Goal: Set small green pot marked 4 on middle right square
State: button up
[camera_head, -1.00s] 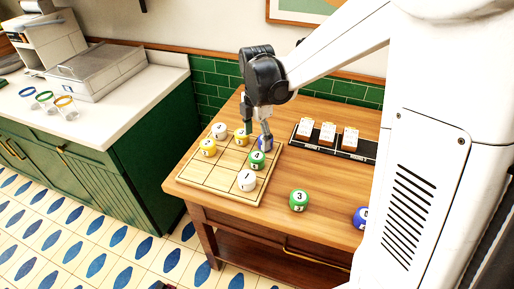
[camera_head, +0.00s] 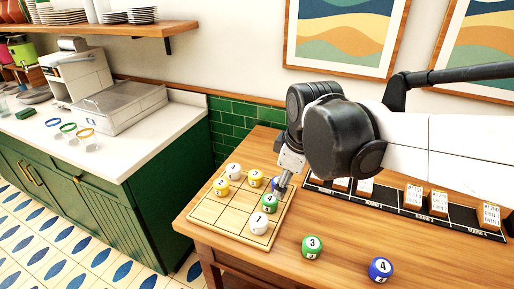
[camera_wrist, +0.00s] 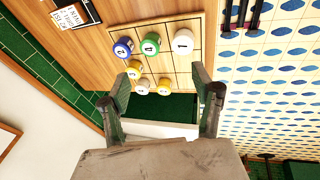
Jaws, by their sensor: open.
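The small green pot marked 4 (camera_head: 269,203) stands upright on the wooden grid board (camera_head: 208,212), in the right column of the middle row. It also shows in the wrist view (camera_wrist: 150,43), between a blue pot (camera_wrist: 123,47) and a white pot (camera_wrist: 184,41). My gripper (camera_head: 282,185) is over the board's right side, in front of part of the blue pot. In the wrist view my gripper (camera_wrist: 162,98) has its two fingers wide apart with nothing held. The green pot is beyond the fingertips, clear of them.
Two yellow pots (camera_head: 254,178) and a white pot (camera_head: 233,171) stand on the board's far left part. A green pot marked 3 (camera_head: 311,247) and a blue pot marked 4 (camera_head: 380,269) stand on the table to the right. A black card rack (camera_head: 408,209) lies behind.

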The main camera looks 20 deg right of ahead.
jog(key=s+m+t, duration=0.3)
jog(key=s+m, duration=0.6)
jog(key=shift+m, duration=0.4)
jog(key=shift+s, duration=0.1)
notch_tip(320, 180, down, 3)
jog(key=b, duration=0.3)
jog(key=shift+o, duration=0.4)
